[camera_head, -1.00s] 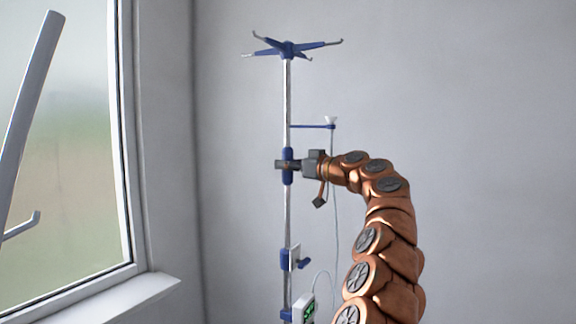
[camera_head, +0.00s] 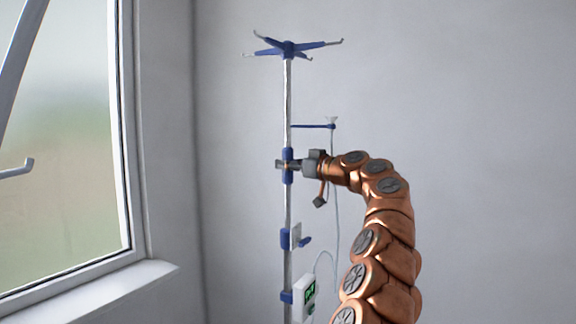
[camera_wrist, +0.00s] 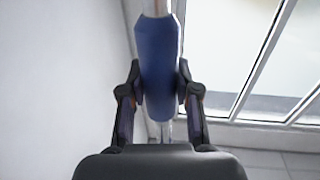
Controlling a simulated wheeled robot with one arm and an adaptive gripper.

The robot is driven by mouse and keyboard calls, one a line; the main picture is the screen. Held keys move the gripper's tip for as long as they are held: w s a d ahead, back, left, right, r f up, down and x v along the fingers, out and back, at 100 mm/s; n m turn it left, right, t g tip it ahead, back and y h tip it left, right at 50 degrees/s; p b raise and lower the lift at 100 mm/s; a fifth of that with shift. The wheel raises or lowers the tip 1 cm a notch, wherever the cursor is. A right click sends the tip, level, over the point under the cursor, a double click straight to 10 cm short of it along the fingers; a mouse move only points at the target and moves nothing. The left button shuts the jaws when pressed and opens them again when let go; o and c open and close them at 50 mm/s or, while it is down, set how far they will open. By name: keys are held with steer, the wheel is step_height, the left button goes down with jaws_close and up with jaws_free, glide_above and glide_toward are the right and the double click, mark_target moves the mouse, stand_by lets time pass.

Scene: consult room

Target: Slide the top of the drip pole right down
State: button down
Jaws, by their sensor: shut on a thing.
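The drip pole has a blue hook head (camera_head: 288,49) with several arms at the top of its thin metal upper tube (camera_head: 287,95). A blue grip sleeve (camera_head: 288,179) sits on the tube. My gripper (camera_head: 284,165) is level with this sleeve and shut around it from the right. In the wrist view the blue sleeve (camera_wrist: 158,65) stands between my two dark fingers, touching both sides. Below it are a blue clamp with a knob (camera_head: 287,239) and a white pump (camera_head: 304,296) with a green screen. The pole's base is out of view.
A thin blue side arm (camera_head: 313,126) holds a tube that hangs close behind my gripper. A window (camera_head: 70,150) with a white sill (camera_head: 120,290) is at left. Grey wall (camera_head: 480,120) fills the back and right.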

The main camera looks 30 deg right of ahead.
step_height(320, 180, down, 12)
steer(key=b, duration=1)
steer(key=shift+f, duration=0.1)
steer(key=c, duration=1.1)
jaws_free()
steer(key=o, duration=0.3)
steer(key=shift+s, duration=0.1)
steer(key=shift+r+v, duration=0.15)
steer(key=shift+v, duration=0.45)
steer(key=shift+r+v, duration=0.15)
steer(key=shift+v, duration=0.45)
steer(key=v, duration=0.9)
steer(key=shift+s+f, duration=0.2)
steer(key=shift+d, duration=0.1)
